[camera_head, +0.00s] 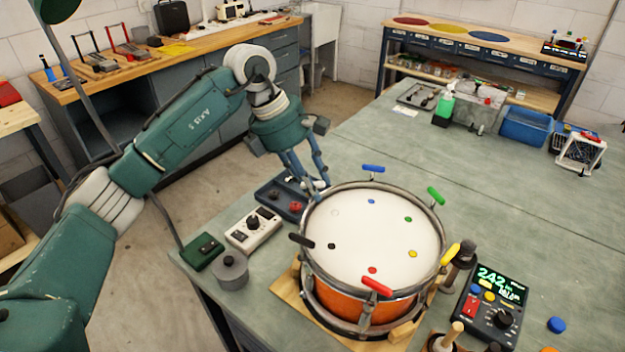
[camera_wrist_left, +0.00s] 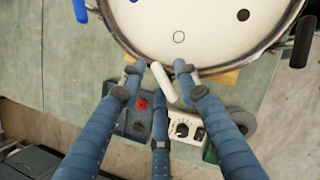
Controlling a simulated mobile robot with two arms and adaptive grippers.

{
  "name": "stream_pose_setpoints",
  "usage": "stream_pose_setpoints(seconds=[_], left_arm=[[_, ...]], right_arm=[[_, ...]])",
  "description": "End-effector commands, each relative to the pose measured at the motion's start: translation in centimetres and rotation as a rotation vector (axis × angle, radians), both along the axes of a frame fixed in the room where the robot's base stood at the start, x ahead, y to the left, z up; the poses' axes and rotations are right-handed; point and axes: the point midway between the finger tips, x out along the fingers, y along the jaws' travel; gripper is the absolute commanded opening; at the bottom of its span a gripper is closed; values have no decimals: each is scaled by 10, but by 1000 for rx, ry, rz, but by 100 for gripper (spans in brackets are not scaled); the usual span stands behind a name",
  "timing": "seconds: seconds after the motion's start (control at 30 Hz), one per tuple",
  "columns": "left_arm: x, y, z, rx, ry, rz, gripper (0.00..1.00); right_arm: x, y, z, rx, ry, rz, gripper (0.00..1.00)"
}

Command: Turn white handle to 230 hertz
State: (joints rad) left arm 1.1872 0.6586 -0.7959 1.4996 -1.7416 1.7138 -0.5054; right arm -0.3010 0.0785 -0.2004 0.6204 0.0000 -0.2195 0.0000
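The drum (camera_head: 365,235) has an orange shell, a white head and coloured handles around its rim. The white handle (camera_wrist_left: 162,82) shows in the left wrist view at the drum's near rim, beside an open circle mark. My left gripper (camera_head: 315,182) is at the drum's far left rim in the head view; its fingers hide most of the white handle there. In the left wrist view its three fingers (camera_wrist_left: 163,88) stand apart around the handle; firm contact is not clear. The tuner display (camera_head: 500,284) reads 242. My right gripper is not in view.
Blue (camera_head: 373,168), green (camera_head: 436,196), yellow (camera_head: 450,254), red (camera_head: 377,286) and black (camera_head: 301,240) handles stick out around the rim. A white control box (camera_head: 254,230) and grey cylinder (camera_head: 230,270) stand left of the drum. The bench behind it is largely clear.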

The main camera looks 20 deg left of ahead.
Motion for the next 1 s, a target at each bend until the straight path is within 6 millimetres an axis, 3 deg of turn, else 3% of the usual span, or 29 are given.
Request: stream_pose_setpoints(seconds=[0.03,0.13,0.57,1.0], left_arm=[[0,0,0,0,0,0,18],[0,0,0,0,0,0,0],[0,1,0,0,-3,62,0],[0,2,-1,0,-7,382,0]], right_arm=[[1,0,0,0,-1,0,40],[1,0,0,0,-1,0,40],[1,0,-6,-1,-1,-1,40],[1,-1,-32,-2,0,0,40]])
